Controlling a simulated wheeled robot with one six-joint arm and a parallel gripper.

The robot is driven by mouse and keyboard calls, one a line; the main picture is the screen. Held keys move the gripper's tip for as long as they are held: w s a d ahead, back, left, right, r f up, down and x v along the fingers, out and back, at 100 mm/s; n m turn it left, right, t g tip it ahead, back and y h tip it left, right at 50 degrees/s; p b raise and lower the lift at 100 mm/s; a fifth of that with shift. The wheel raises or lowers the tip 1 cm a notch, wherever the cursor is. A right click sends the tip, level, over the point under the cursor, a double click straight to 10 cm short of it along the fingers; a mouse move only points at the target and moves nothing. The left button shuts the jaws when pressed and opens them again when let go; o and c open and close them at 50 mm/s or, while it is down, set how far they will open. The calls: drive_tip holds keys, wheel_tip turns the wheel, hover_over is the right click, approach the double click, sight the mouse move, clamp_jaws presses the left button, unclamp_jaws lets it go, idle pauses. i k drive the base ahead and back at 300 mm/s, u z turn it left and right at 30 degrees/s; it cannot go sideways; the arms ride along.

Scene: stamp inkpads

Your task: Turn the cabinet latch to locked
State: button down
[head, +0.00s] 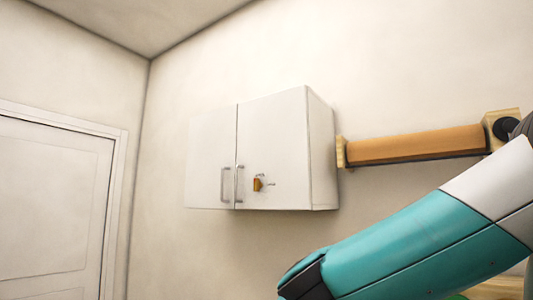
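A white two-door wall cabinet (273,140) hangs on the wall at the middle of the head view. A small orange-brown latch (258,184) sits low on its right door, just right of the handles. The latch piece looks upright, with a small mark to its right and another above it. They are too small to read. Both doors look shut. My teal and white arm comes in from the right, below and in front of the cabinet. My gripper is out of view past the bottom edge.
Two silver bar handles (239,183) stand close beside the latch, on its left. An orange-brown roll or bar in a wooden holder (415,145) is on the wall right of the cabinet. A white door (52,210) is at far left. The wall below the cabinet looks bare.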

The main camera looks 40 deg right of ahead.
sight(258, 185)
drive_tip(key=z, duration=0.15)
drive_tip(key=k, duration=0.35)
drive_tip(key=u, duration=0.65)
drive_tip(key=i, duration=1.25)
drive_tip(key=z, duration=0.75)
